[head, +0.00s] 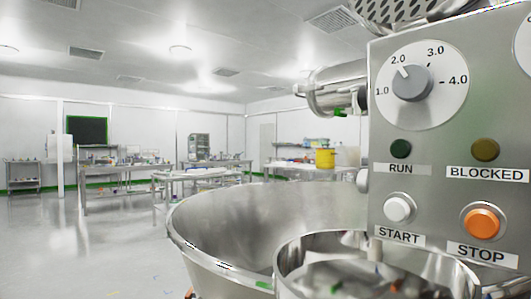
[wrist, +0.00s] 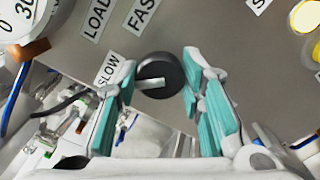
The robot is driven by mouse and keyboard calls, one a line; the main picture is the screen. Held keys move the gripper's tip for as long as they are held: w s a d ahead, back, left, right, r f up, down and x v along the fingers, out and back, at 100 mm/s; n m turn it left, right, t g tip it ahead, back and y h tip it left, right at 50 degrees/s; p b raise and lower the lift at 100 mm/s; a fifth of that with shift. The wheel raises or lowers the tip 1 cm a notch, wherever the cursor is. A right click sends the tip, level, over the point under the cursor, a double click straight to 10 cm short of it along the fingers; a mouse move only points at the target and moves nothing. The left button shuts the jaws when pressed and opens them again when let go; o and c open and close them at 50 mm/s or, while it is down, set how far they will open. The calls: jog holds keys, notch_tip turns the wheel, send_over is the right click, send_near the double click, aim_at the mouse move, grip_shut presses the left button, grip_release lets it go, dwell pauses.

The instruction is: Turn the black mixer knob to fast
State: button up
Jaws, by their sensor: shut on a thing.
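The black mixer knob (wrist: 165,69) is in the middle of the wrist view, on a grey metal panel (wrist: 215,35). Its pale pointer bar points left in the picture, toward the SLOW label (wrist: 110,68). The FAST label (wrist: 142,13) lies above the knob in the picture. My gripper (wrist: 158,61) has one teal-padded finger on each side of the knob and is shut on it. Neither the black knob nor my gripper shows in the head view.
The head view shows a steel control panel (head: 445,135) with a grey dial (head: 412,83), a green RUN lamp (head: 400,149) and an orange STOP button (head: 483,223). A large steel bowl (head: 230,235) stands left of it. A blue cable (wrist: 15,97) runs at left in the wrist view.

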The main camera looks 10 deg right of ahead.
jog(key=shift+f+m+b, duration=0.15)
jog(key=shift+m+b, duration=4.8)
jog(key=shift+m, duration=3.95)
jog(key=o, duration=1.1)
jog(key=shift+o, duration=0.2)
jog(key=v, duration=1.2)
